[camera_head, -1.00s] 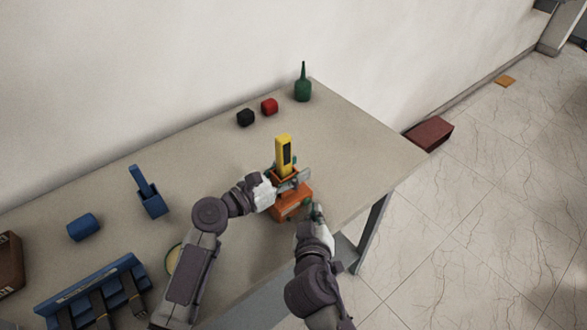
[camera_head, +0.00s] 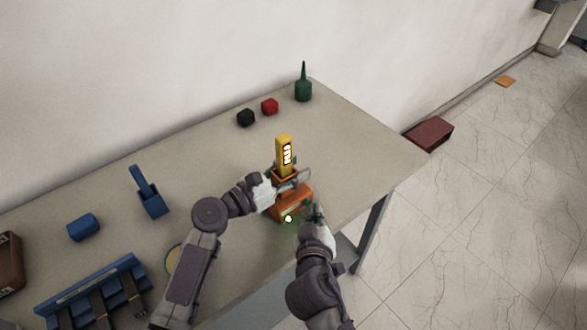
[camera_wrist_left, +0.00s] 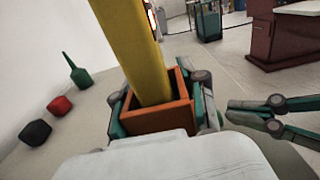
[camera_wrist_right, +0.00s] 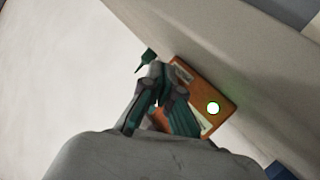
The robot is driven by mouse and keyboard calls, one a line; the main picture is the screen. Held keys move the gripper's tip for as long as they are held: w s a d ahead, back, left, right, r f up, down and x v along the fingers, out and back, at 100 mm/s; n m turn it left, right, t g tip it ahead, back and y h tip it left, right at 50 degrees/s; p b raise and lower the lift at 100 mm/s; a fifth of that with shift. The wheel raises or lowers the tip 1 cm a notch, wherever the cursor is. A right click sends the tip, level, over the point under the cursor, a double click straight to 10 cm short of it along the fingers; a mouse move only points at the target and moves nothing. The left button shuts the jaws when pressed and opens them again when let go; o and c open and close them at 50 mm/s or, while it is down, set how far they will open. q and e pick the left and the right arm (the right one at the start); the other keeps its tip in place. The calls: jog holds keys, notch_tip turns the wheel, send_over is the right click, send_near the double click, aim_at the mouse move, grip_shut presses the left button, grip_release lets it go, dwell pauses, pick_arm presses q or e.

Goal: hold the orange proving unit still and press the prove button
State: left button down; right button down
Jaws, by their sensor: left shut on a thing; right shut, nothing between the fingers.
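The orange proving unit (camera_head: 290,204) stands on the table near its front edge. A yellow tester (camera_head: 283,150) stands upright in its top socket, with a lit display. A bright white-green light (camera_head: 288,219) glows on the unit's front; it also shows in the right wrist view (camera_wrist_right: 213,108). My left gripper (camera_head: 288,180) is shut around the orange socket (camera_wrist_left: 155,118), with a finger on each side in the left wrist view. My right gripper (camera_head: 318,212) is shut and empty, just right of the unit's front. Whether it touches the unit cannot be told. The prove button cannot be made out.
A green bottle (camera_head: 303,88), a red block (camera_head: 269,106) and a black block (camera_head: 245,117) stand at the back. Blue items (camera_head: 150,197) and a blue rack (camera_head: 92,288) are on the left. The table's right end is clear.

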jog(key=s+d, duration=0.2)
jog(key=s, duration=0.1)
jog(key=s+d, duration=0.1)
jog(key=shift+s+d, duration=0.25)
jog(key=shift+s, duration=0.15)
pick_arm(q)
jog(key=c, duration=0.6)
grip_release()
jog(key=shift+o, duration=0.2)
